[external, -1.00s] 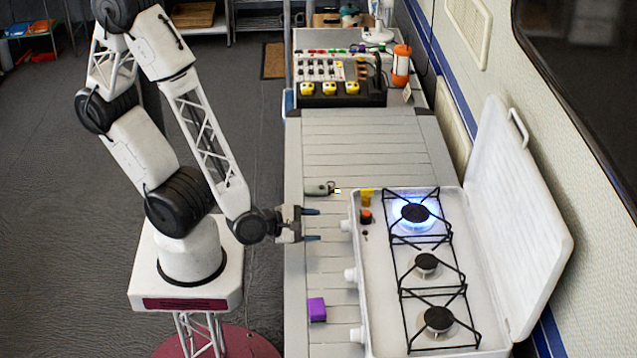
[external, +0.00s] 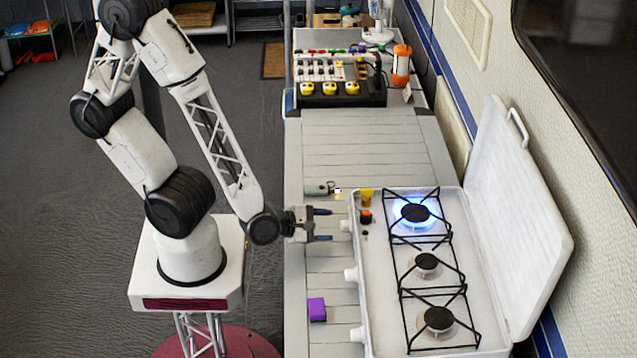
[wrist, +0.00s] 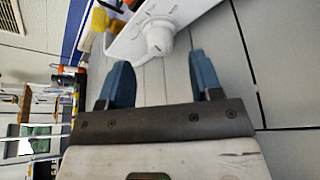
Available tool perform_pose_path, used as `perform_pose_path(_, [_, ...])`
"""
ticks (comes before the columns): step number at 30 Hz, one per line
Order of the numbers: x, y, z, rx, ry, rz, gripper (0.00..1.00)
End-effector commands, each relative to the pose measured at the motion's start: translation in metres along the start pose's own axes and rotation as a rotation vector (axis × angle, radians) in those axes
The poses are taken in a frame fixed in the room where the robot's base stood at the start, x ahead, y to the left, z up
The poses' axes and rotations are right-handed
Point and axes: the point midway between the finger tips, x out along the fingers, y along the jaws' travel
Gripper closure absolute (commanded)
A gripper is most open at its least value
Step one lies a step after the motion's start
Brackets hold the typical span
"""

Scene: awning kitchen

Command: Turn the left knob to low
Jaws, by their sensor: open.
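The white camping stove (external: 385,290) stands on the slatted table with its lid raised. Its far burner (external: 415,212) has a blue flame. White knobs sit along its side facing my arm; the farthest one, nearest the lit burner, is the left knob (external: 346,226). In the wrist view the knob (wrist: 158,38) is ahead of my fingers, roughly between their lines. My gripper (external: 328,225) is open and empty, its blue fingertips pointing at this knob with a small gap. In the wrist view my gripper (wrist: 152,85) shows both fingers apart. The knob's exact setting is too small to read.
A purple block (external: 317,309) lies on the nearer side. Yellow and orange-black items (external: 366,205) stand on the stove's corner. A control panel (external: 340,85) is farther back.

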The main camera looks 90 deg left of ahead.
Motion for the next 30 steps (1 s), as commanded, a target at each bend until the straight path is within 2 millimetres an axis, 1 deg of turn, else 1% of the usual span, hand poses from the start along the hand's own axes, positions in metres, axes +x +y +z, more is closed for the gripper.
perform_pose_path(9, [0.026, 0.001, 0.0, -0.001, 0.001, 0.002, 0.41])
perform_pose_path(15, [0.038, 0.0, 0.0, -0.001, 0.0, 0.001, 0.41])
perform_pose_path(21, [0.043, 0.0, 0.0, 0.0, 0.001, 0.0, 0.41])
perform_pose_path(30, [0.044, 0.0, 0.0, 0.0, 0.0, 0.0, 0.41])
